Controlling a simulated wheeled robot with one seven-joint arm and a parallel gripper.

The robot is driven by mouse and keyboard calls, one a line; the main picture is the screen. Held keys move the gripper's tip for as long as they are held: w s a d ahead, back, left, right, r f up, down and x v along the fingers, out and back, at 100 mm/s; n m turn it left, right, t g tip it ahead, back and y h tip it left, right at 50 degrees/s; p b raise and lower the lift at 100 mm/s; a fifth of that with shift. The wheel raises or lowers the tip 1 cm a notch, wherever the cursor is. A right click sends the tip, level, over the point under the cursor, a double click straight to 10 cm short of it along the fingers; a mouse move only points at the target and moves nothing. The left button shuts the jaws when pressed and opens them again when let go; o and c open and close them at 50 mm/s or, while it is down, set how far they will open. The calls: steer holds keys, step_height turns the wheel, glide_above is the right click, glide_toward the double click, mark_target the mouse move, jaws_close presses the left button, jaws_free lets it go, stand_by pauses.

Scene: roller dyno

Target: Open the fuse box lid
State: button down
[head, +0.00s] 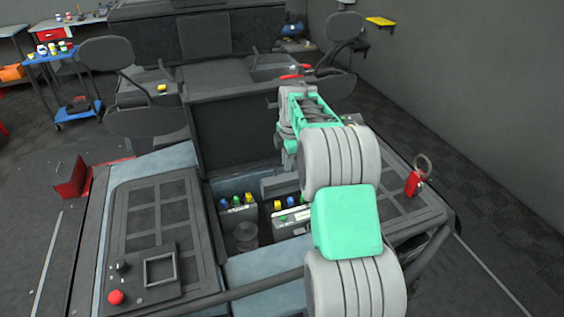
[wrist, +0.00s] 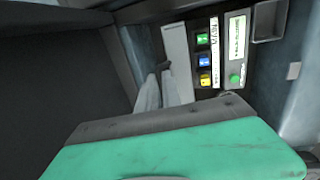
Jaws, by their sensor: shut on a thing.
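The fuse box (wrist: 218,55) shows in the wrist view as a dark panel with green, blue and yellow fuses and a white printed label. A pale flat panel (wrist: 176,52), which looks like its lid, stands along the left side of the fuses. My gripper (wrist: 163,77) has its pale fingers at that panel's left edge, shut on a small dark piece that looks like the lid's handle. The fuses are in plain view beside the lid. How far the lid is turned is hard to tell. In the head view my arm hides the gripper.
The head view shows an open bay with dark boxes with coloured caps (head: 238,212) between two grated covers (head: 153,226). A red mushroom button (head: 116,297) sits front left. A red tag (head: 415,183) stands at right. Dark walls close in the bay.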

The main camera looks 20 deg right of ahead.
steer(key=shift+w+d+f, duration=0.2)
steer(key=shift+w+f, duration=0.15)
steer(key=shift+w, duration=0.35)
steer(key=shift+w+r, duration=0.15)
steer(key=c, duration=1.5)
jaws_free()
steer(key=shift+d, duration=0.1)
steer(key=shift+c, duration=0.2)
